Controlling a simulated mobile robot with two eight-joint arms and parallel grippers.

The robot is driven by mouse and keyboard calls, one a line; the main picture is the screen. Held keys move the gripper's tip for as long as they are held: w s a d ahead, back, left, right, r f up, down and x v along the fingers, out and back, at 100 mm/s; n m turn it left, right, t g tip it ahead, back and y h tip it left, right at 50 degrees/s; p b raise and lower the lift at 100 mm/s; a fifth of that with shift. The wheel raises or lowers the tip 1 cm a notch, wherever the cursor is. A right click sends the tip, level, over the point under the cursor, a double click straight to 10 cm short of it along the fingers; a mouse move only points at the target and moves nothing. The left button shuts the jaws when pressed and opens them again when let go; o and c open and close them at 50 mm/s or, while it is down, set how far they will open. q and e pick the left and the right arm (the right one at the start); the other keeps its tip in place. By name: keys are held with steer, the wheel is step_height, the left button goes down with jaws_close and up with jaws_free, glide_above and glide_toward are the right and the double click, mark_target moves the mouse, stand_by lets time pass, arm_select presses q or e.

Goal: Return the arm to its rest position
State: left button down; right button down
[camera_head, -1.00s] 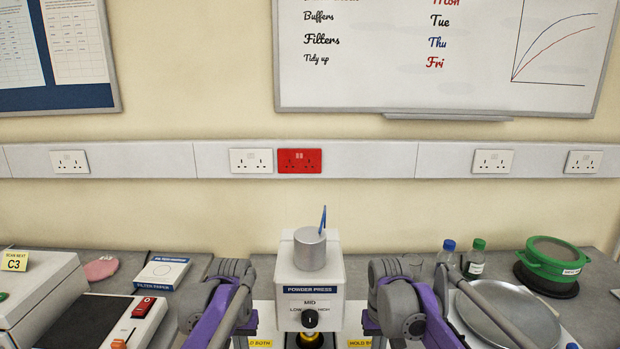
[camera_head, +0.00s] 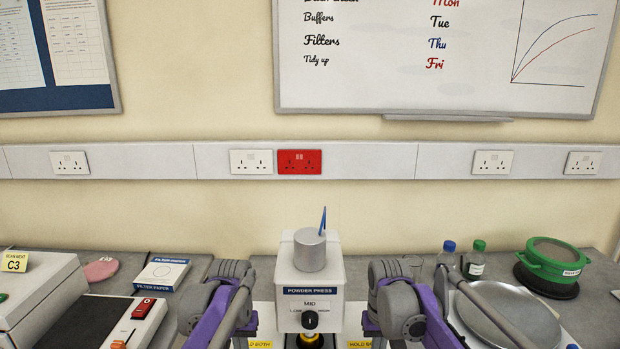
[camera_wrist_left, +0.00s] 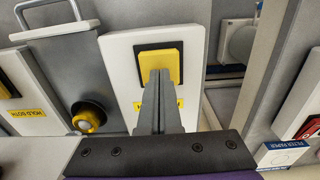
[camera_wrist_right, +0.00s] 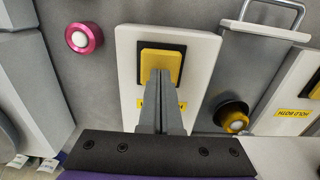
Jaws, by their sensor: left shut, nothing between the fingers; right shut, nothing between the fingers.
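The white powder press (camera_head: 310,270) stands in the middle of the bench, with a grey cylinder (camera_head: 310,250) on top and a black dial (camera_head: 310,320) on its front. My two purple and grey arms reach down on either side of it; their grippers are below the head view. In the left wrist view my left gripper (camera_wrist_left: 156,76) is shut and empty, its tips over a square yellow button (camera_wrist_left: 161,60) on a white panel. In the right wrist view my right gripper (camera_wrist_right: 160,76) is likewise shut over another yellow button (camera_wrist_right: 161,61). I cannot tell whether the tips touch the buttons.
A box-shaped machine with a C3 card (camera_head: 15,262), a red-switched device (camera_head: 143,308) and a filter paper box (camera_head: 163,272) are at left. Small bottles (camera_head: 476,262), a round grey pan (camera_head: 508,312) and a green sieve (camera_head: 552,262) are at right. The wall is behind.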

steer(key=shift+f, duration=0.15)
steer(key=shift+f, duration=0.55)
arm_select(q)
steer(key=shift+f, duration=0.75)
stand_by(0.9)
steer(key=shift+r, duration=3.55)
